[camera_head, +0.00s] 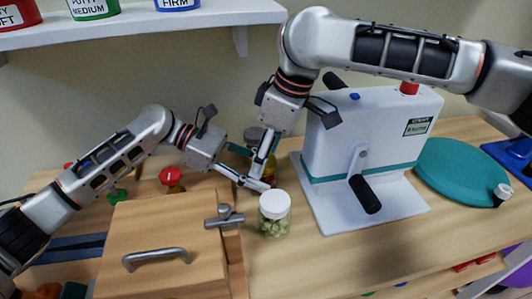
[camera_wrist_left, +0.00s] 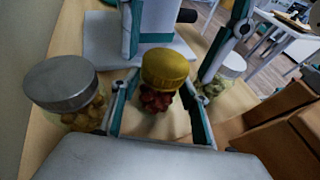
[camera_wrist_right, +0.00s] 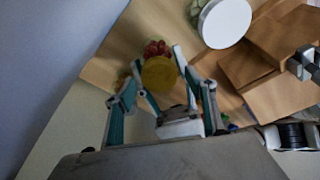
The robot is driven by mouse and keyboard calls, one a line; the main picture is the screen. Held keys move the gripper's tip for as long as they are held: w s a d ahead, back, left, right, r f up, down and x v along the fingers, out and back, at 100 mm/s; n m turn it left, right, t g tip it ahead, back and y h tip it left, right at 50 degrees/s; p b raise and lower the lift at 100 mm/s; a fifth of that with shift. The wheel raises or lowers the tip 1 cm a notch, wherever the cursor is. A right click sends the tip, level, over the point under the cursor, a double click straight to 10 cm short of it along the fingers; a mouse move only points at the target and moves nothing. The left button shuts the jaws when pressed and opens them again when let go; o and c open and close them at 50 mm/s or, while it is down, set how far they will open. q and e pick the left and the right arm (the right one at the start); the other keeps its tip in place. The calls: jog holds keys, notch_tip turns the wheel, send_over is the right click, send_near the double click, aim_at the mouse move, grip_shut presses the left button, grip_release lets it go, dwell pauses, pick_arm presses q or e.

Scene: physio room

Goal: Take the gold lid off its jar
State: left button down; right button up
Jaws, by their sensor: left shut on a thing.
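The jar (camera_wrist_left: 158,100) with red contents and a gold lid (camera_wrist_left: 166,66) stands upright between the fingers of my left gripper (camera_wrist_left: 160,122), which is shut on the jar's body below the lid. In the head view the jar is mostly hidden behind my grippers; a yellowish part of it (camera_head: 269,172) shows. My right gripper (camera_wrist_right: 160,62) comes from above, with one finger on each side of the gold lid (camera_wrist_right: 159,74). I cannot tell whether its fingers touch the lid. The lid sits on the jar.
A white-lidded jar (camera_head: 274,214) stands in front, and a grey-lidded jar (camera_wrist_left: 64,88) stands close by. A white crank machine (camera_head: 360,135) is to the right. A wooden box (camera_head: 165,235) with a handle is at the front left. A shelf (camera_head: 150,22) hangs above.

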jog(key=shift+r, duration=1.95)
jog(key=shift+o, duration=0.6)
jog(key=shift+r, duration=0.3)
jog(key=m, duration=0.1)
jog(key=r+m+h, duration=0.1)
jog(key=shift+s+r+m, duration=0.1)
jog(key=shift+s+m, duration=0.05)
jog(key=shift+m, duration=0.25)
jog(key=m, duration=0.2)
jog(key=r+m+h, duration=0.1)
jog(key=m, duration=0.1)
jog(key=shift+s+d+r, duration=0.1)
jog(key=shift+s+r, duration=0.1)
jog(key=shift+w+a+f, duration=0.15)
jog(key=shift+w+f, duration=0.05)
jog(key=shift+f, duration=1.6)
jog(key=shift+w+a+f, duration=0.1)
jog(key=shift+w+f, duration=0.05)
jog(key=shift+f, duration=1.65)
